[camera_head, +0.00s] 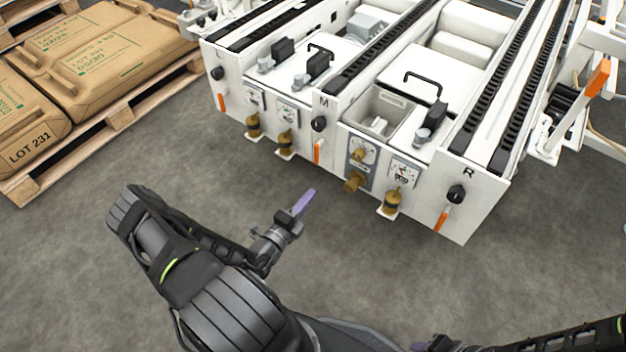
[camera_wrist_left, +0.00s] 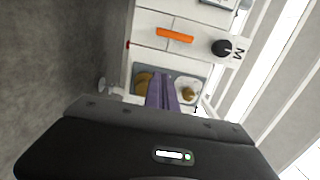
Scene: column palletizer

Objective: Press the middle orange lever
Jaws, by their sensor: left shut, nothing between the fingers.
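The middle orange lever (camera_head: 318,151) hangs on the front face of the white machine, below the black knob and the letter M. It also shows in the left wrist view (camera_wrist_left: 175,35), beside the black knob and the M. My left gripper (camera_head: 305,201), with purple fingers, is in front of and below the machine, apart from the lever. In the left wrist view its shut fingers (camera_wrist_left: 161,92) point toward the machine front, and nothing is between them.
The white machine (camera_head: 470,185) has other orange levers under L (camera_head: 222,103) and R (camera_head: 442,219). Brass fittings (camera_head: 355,181) and gauges stick out from its front. Pallets with brown sacks (camera_head: 100,60) stand at the left. The grey floor before the machine is clear.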

